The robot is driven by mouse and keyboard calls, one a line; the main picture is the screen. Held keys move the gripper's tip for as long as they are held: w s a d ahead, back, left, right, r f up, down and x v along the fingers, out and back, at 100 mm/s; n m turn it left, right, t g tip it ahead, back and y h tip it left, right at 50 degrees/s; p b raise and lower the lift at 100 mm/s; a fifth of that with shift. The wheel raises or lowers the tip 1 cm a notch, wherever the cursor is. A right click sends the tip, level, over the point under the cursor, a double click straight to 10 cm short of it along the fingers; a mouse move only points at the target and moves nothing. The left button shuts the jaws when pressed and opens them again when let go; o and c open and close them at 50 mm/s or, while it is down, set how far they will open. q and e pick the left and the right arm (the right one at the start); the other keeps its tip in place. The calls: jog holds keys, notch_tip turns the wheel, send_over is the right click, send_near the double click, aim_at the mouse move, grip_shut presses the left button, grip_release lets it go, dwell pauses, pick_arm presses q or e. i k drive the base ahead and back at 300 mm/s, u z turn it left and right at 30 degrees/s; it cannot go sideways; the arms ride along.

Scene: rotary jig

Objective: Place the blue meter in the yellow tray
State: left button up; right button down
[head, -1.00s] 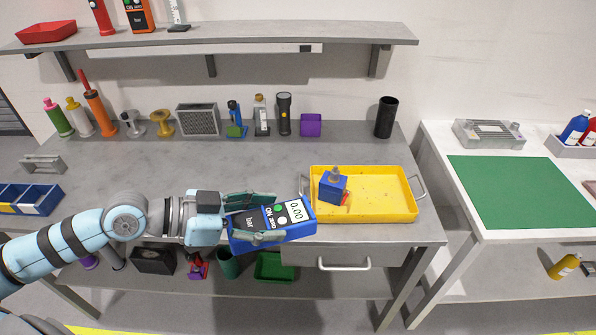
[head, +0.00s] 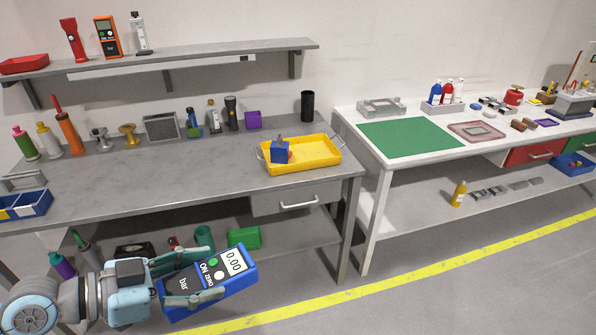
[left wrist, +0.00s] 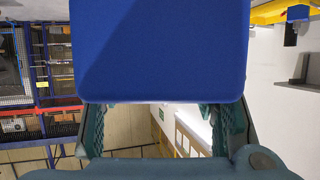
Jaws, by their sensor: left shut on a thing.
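The blue meter (head: 236,271) has a display reading 0.00, a green and a white button and the word bar. My left gripper (head: 208,285) is shut on it, with fingers on both sides. It is held tilted in front of the grey workbench, lower in the head view than the tray. In the left wrist view the meter's plain blue face (left wrist: 160,50) fills the top middle, between the fingers (left wrist: 160,125). The yellow tray (head: 318,160) stands on the bench's right end, apart from the meter. My right gripper is not in view.
A black cup (head: 307,106) and a purple box (head: 253,120) stand behind. An orange meter (head: 107,37) is on the shelf. The grey bench (head: 150,185) is clear in its middle.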

aim_at(317, 154)
jog(key=z, duration=0.55)
jog(key=i, duration=0.55)
jog(key=z, duration=0.5)
jog(key=i, duration=1.15)
jog(key=u, duration=0.45)
